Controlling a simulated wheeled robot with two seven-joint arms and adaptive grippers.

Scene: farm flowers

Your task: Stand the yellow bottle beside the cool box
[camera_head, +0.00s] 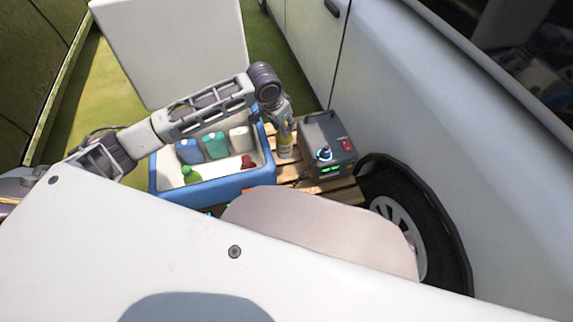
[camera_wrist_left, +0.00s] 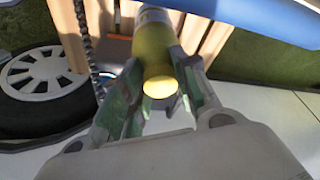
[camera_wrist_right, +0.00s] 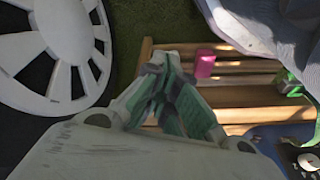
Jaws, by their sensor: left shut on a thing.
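The yellow bottle (camera_head: 285,146) is upright in the head view, just right of the blue cool box (camera_head: 215,192), over the wooden pallet. I cannot tell whether its base touches the slats. My left gripper (camera_head: 284,124) comes down from above and is shut on the bottle's upper part. In the left wrist view the bottle (camera_wrist_left: 158,62) sits between the two fingers (camera_wrist_left: 160,90), with the cool box's blue side (camera_wrist_left: 265,18) close by. My right gripper (camera_wrist_right: 168,68) shows only in its wrist view, with its fingertips together and nothing visible between them.
A dark power unit (camera_head: 327,146) stands close on the bottle's right. The cool box holds several bottles, including a green one (camera_head: 191,174). A white vehicle (camera_head: 450,130) and its wheel (camera_head: 405,215) bound the right. The pallet (camera_head: 345,190) shows a bare strip in front.

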